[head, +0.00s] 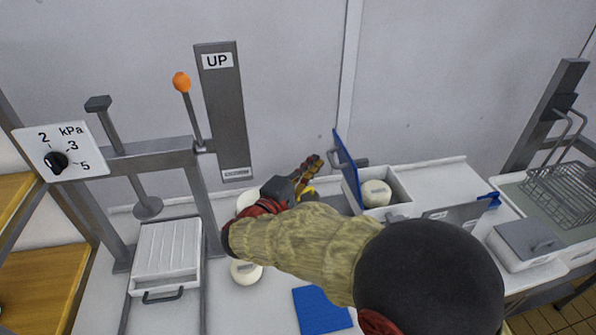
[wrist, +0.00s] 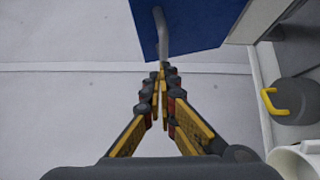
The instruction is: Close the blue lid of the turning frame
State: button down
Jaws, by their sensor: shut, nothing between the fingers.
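The turning frame (head: 398,179) is a white box on the counter at centre right, with a round white cheese (head: 376,192) inside. Its blue lid (head: 346,168) stands open, nearly upright and slightly tilted, at the box's left side. In the wrist view the blue lid (wrist: 205,22) fills the top, with a grey handle (wrist: 161,30) on it. My gripper (head: 316,160) is left of the lid, shut and empty. In the wrist view my gripper (wrist: 163,68) has its fingertips just below the handle; I cannot tell whether they touch.
A press with an orange-knobbed lever (head: 181,83) and a ridged white mould (head: 166,256) stands at left. A white cheese (head: 246,271) and a blue mat (head: 320,310) lie on the front counter. A grey-lidded box (head: 529,243) and a wire basket (head: 563,193) are at right.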

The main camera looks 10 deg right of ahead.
jog(key=shift+d, duration=0.45)
jog(key=shift+d+r, duration=0.1)
jog(key=shift+r, duration=0.05)
